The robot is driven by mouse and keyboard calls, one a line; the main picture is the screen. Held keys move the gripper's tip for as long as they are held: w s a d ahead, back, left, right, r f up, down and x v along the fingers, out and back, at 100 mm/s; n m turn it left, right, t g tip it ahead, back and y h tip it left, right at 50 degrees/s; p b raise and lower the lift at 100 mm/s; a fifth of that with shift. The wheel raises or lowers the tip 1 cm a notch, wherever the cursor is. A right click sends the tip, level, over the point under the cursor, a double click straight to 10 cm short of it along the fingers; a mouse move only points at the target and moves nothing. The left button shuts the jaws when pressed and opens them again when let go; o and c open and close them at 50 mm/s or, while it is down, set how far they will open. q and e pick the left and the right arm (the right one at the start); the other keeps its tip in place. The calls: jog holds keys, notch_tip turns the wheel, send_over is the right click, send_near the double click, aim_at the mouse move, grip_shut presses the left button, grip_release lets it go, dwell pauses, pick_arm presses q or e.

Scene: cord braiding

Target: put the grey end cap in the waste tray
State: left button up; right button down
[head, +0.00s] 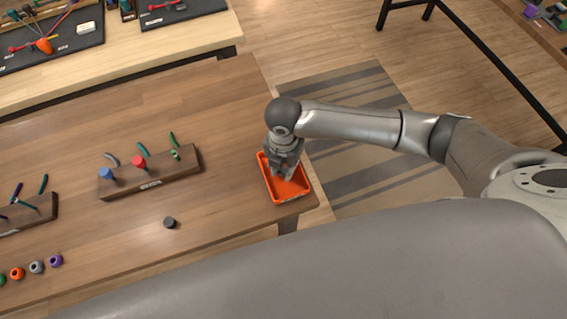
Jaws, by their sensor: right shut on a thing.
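The waste tray (304,184), an orange open box, stands at the right end of the brown table. My right gripper (284,174) reaches down over the tray, with its fingertips low inside the rim outline. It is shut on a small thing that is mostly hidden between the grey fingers. It looks to be the grey end cap, but I cannot make out its shape. I cannot tell whether it touches the tray floor. My left gripper is not in view.
A small dark grey cylinder (170,222) stands on the table, left of the tray. A wooden rack (150,184) holds coloured pegs and cords. Several coloured rings, including a grey ring (37,267), lie at lower left. The table between rack and tray is clear.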

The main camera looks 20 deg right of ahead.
jog(key=shift+f, duration=0.2)
jog(key=c, duration=1.5)
grip_release()
notch_tip(320, 180, up, 12)
jog(key=shift+r+b, duration=0.15)
jog(key=shift+b, duration=0.6)
